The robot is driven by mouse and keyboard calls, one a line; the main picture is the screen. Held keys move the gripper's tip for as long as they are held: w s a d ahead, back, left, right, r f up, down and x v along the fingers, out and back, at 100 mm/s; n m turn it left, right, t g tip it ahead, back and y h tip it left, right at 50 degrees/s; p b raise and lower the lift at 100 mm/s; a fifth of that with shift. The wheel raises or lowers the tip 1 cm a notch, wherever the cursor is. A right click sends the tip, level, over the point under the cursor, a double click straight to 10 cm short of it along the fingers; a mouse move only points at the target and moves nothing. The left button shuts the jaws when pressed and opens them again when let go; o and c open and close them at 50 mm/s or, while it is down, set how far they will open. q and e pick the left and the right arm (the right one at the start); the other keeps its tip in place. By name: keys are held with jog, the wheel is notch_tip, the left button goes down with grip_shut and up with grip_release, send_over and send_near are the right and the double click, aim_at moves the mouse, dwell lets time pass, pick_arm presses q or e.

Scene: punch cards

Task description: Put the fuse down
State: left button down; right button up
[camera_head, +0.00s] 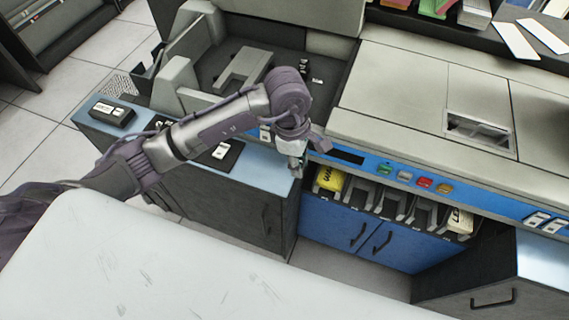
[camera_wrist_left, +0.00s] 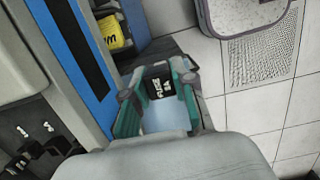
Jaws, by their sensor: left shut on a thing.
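My left gripper (camera_head: 295,165) is over the front right edge of the light blue cabinet top (camera_head: 262,177), beside the blue-fronted machine. In the left wrist view its green-padded fingers (camera_wrist_left: 158,104) are shut on a small black fuse (camera_wrist_left: 160,86) with white lettering that seems to read "FUSE 5A". The light blue surface shows behind the fuse between the fingers. In the head view the fuse is too small and covered to make out. Whether it touches the surface, I cannot tell. My right gripper is not in view.
The machine (camera_head: 430,120) rises to the right, with coloured buttons and open slots below. A yellow item (camera_head: 330,179) sits in the left slot.

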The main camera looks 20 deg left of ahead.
pick_arm(q)
jog(key=a+f, duration=0.1)
jog(key=a, duration=0.2)
jog(key=shift+w+f, duration=0.15)
jog(key=shift+f, duration=0.25)
notch_tip(320, 180, down, 4)
jog(key=shift+r+p, duration=0.15)
jog(key=shift+p, duration=0.55)
jog(key=shift+f, duration=0.3)
jog(key=c, duration=0.9)
grip_release()
jog(key=shift+c, duration=0.2)
jog(key=shift+r, duration=0.25)
jog(key=shift+w+r, duration=0.1)
jog(key=shift+r, duration=0.2)
notch_tip(320, 180, up, 11)
jog(key=a+b, duration=0.1)
jog(key=b, duration=0.1)
jog(key=shift+a, duration=0.4)
